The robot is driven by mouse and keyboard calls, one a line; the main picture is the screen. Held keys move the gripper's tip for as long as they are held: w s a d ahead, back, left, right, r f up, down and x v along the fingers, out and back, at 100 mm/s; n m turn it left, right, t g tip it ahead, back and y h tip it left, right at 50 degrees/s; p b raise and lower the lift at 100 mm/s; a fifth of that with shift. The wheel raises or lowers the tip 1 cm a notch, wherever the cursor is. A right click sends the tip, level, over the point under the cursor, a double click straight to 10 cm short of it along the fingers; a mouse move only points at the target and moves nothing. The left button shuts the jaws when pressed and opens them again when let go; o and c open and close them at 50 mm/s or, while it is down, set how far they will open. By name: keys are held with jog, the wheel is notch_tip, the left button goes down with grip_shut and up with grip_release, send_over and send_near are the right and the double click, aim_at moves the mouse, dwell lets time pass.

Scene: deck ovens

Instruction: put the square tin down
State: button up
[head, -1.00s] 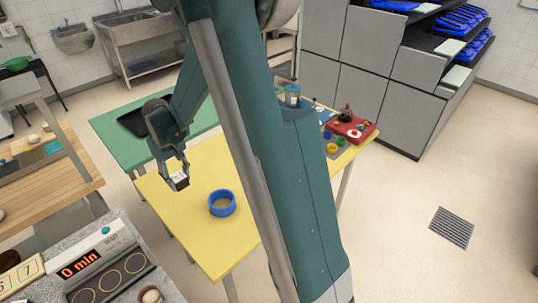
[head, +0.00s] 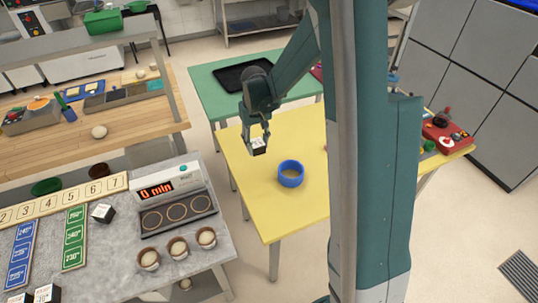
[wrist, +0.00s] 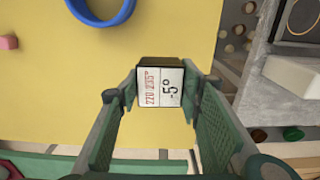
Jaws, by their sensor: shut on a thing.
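My gripper (head: 257,138) is shut on a small dark block with a white printed face (head: 259,147), over the left part of the yellow table (head: 285,218). In the wrist view the block (wrist: 160,86) sits between both green fingers, and its face reads "220/235°" and "-5°". I cannot tell whether its underside touches the table. I see no thing that is plainly a square tin; a flat black tray (head: 243,76) lies on the green table (head: 208,92) behind.
A blue ring (head: 291,179) stands on the yellow table, right of my gripper. A grey counter (head: 120,262) with a timer (head: 172,190), number strip (head: 60,203) and similar blocks (head: 103,213) is at front left. The yellow table's front is clear.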

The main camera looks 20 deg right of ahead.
aim_at(257, 152)
jog(key=shift+f, duration=2.65)
jog(key=shift+f+b, duration=0.35)
jog(key=shift+f, duration=1.5)
jog(key=shift+f, duration=0.15)
jog(key=o, duration=0.9)
jog(key=shift+o, duration=0.5)
jog(key=shift+r+p, duration=0.5)
jog(key=shift+r, duration=5.65)
